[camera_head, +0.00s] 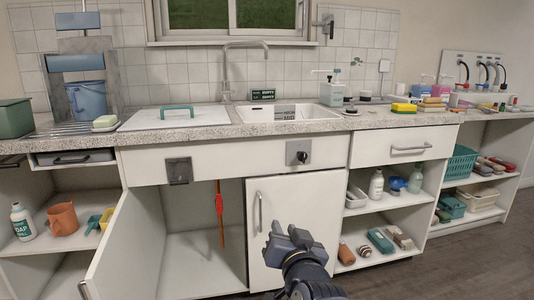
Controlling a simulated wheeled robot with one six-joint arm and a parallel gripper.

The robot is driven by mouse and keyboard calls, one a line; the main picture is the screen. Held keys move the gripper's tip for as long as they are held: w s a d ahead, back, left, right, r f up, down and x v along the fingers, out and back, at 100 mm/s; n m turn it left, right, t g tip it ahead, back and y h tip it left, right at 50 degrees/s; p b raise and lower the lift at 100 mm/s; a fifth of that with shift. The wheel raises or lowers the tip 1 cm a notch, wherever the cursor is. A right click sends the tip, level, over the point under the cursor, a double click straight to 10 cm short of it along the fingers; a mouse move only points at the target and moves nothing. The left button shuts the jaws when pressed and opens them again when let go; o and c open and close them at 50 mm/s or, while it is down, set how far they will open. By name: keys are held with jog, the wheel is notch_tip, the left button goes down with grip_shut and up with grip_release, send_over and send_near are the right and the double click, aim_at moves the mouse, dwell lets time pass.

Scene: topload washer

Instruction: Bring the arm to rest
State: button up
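My gripper (287,239) shows at the lower middle of the head view, at the end of my dark arm. It is in front of the closed white cabinet door (315,200), below the sink. Nothing is clearly seen in it. Its fingers are dark and small here, and I cannot tell whether they are open or shut. The gap between gripper and door cannot be judged from this one view.
The counter (225,117) holds a sink (290,113) and several bottles and sponges. Open shelves flank it. The floor (470,260) at right is clear.

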jog(key=shift+d+f, duration=0.4)
jog(key=shift+f, duration=0.05)
